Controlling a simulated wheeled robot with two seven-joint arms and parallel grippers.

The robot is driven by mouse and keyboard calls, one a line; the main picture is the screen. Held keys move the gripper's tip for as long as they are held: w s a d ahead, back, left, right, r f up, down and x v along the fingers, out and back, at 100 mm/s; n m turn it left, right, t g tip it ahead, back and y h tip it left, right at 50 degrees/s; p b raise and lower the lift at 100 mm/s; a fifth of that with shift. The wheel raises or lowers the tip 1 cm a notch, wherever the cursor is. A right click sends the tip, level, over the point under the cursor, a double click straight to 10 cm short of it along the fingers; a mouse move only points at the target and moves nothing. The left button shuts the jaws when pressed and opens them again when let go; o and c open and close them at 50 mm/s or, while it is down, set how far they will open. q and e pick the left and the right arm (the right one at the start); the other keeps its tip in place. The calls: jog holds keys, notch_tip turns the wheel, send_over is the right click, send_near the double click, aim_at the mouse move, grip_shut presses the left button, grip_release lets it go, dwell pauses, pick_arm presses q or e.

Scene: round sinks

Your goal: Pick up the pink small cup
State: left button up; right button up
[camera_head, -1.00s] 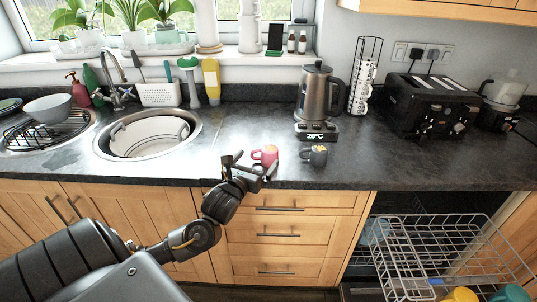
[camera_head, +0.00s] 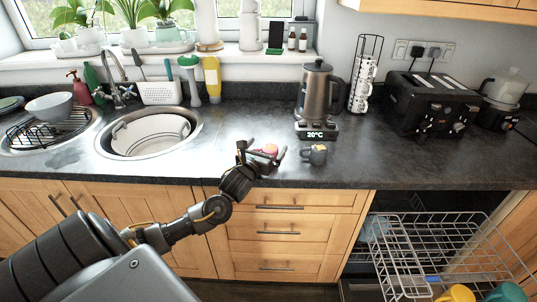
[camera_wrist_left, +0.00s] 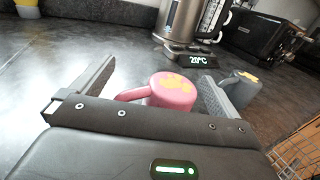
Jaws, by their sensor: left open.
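The pink small cup (camera_wrist_left: 172,92) stands on the dark counter, with a yellow-orange mark on its top and its handle to the left in the left wrist view. In the head view the pink cup (camera_head: 268,149) is partly hidden by my left gripper (camera_head: 263,150). My left gripper (camera_wrist_left: 155,85) is open, its two fingers spread to either side of the cup. I cannot tell whether a finger touches it. My right gripper does not show.
A grey cup (camera_head: 315,154) stands just right of the pink cup, close to my right-hand finger. The kettle (camera_head: 317,92) on its base is behind. The round sink (camera_head: 150,132) is left. An open dishwasher rack (camera_head: 440,250) is at the lower right.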

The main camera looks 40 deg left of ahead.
pick_arm(q)
jog(key=c, duration=1)
jog(key=shift+c, duration=0.2)
